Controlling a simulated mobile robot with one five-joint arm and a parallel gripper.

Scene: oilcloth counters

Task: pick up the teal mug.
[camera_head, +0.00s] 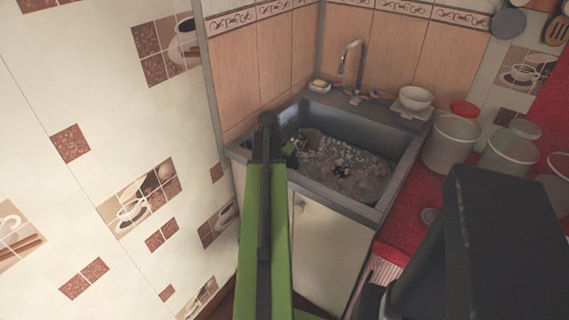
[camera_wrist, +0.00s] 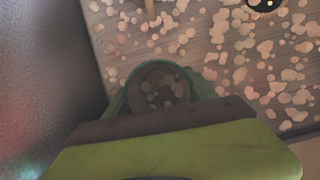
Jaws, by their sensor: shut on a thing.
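The teal mug (camera_wrist: 130,80) is in the middle of the wrist view, seen from above with its round rim and dark, spotted inside showing. My gripper (camera_wrist: 158,96) is shut on it, with dark green parts close on both sides. My lime-green gripper body hides the near side of the mug. In the head view my arm reaches into the left part of the sink, and a small green patch (camera_head: 289,148) shows by its end. I cannot tell there whether that patch is mug or gripper.
The grey sink (camera_head: 330,198) has a speckled bottom and raised walls close around my gripper. A dark drain (camera_head: 340,171) lies in it. A faucet (camera_head: 352,62), a soap dish (camera_head: 319,87) and a white bowl (camera_head: 416,98) are behind. White buckets (camera_head: 451,145) stand on the red counter at right.

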